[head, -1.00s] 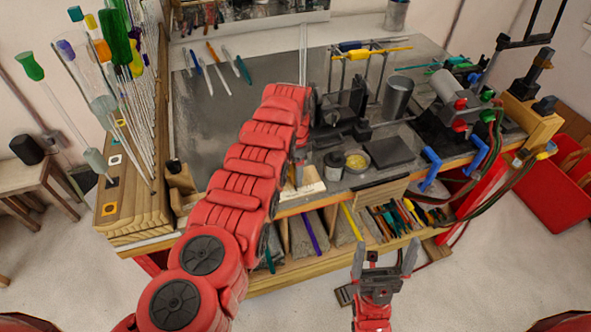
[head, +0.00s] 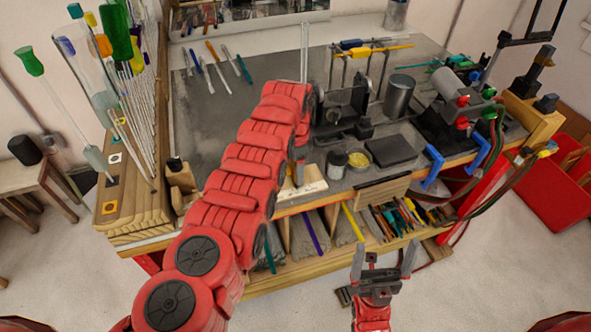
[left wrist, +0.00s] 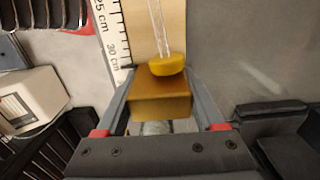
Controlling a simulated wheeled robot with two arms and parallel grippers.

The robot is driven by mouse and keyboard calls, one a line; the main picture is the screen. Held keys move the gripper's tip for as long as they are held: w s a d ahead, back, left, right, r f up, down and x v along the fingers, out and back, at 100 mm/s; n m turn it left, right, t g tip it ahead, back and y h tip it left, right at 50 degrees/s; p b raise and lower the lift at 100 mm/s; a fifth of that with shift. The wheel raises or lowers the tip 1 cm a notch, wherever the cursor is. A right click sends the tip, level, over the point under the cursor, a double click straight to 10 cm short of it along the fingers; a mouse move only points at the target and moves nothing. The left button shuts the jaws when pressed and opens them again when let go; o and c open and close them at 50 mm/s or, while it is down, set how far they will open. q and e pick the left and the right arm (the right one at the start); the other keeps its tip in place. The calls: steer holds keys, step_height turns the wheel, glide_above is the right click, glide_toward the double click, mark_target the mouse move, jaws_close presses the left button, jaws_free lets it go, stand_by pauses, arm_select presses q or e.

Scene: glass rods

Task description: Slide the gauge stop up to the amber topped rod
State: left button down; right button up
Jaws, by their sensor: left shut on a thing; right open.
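In the left wrist view my left gripper (left wrist: 160,84) is shut on the gauge stop (left wrist: 161,104), a golden-brown block, with one finger on each side. The amber topped rod (left wrist: 157,24) is clear glass with an amber end (left wrist: 167,64). This end is right at the stop's far edge; I cannot tell whether they touch. A ruler scale (left wrist: 110,35) runs along the left of the rod. In the head view my left arm hides most of the pale wooden gauge board (head: 312,188). My right gripper (head: 384,254) is open and empty in front of the bench.
A rack of upright coloured-top rods (head: 125,90) stands at the left. The bench's grey middle is largely clear.

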arm_select(q)
jaws_free()
steer(key=shift+a, duration=0.1)
steer(key=shift+r, duration=0.1)
steer(key=shift+r, duration=0.35)
step_height(320, 180, up, 7)
steer(key=b, duration=0.3)
step_height(320, 180, up, 10)
steer(key=p, duration=0.7)
steer(key=shift+f, duration=0.2)
